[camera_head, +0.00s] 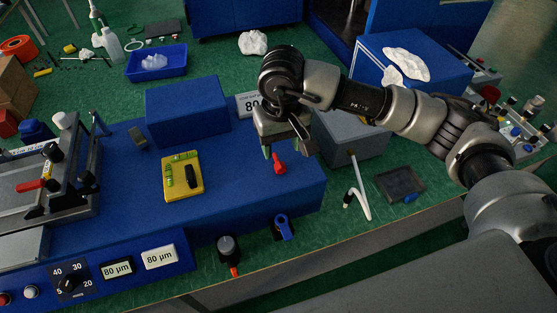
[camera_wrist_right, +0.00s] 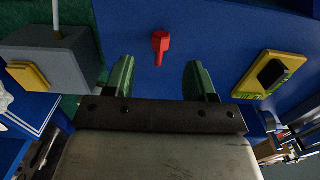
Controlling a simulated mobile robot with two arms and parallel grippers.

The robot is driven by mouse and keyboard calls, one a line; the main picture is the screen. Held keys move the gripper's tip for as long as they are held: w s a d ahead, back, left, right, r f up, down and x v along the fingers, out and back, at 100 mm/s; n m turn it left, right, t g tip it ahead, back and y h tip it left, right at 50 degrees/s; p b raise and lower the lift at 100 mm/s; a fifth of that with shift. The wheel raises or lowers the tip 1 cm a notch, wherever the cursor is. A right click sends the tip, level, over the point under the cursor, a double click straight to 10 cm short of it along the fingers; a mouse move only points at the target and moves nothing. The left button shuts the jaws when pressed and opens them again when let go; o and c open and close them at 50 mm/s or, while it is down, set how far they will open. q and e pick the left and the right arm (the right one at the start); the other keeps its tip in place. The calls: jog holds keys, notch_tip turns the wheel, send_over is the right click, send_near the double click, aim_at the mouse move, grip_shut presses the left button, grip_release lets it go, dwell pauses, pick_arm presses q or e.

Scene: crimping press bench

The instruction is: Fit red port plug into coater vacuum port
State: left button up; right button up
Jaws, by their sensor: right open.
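The red port plug (camera_head: 279,165) is on the blue top of the coater (camera_head: 235,190), near its right end. In the right wrist view the red plug (camera_wrist_right: 160,45) shows ahead of the fingertips, about centred between them. I cannot tell whether it stands in a hole or only on the surface. My right gripper (camera_head: 288,150) is open and empty, close to the plug; its two green-tipped fingers (camera_wrist_right: 160,78) are spread apart in the wrist view. I cannot clearly make out the vacuum port. My left gripper is not in view.
A yellow level block (camera_head: 198,164) lies on the coater top left of the plug, with a raised blue block (camera_head: 187,110) behind. A grey box (camera_head: 350,137) stands to the right. A blue lever (camera_head: 283,228) and black knob (camera_head: 229,247) are at the front.

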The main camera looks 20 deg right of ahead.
aim_at(281, 167)
jog(key=shift+f, duration=0.95)
notch_tip(281, 167, down, 5)
jog(key=p, duration=0.3)
jog(key=shift+s, duration=0.15)
jog(key=shift+f, duration=0.3)
jog(key=c, duration=1)
jog(key=shift+r, duration=0.1)
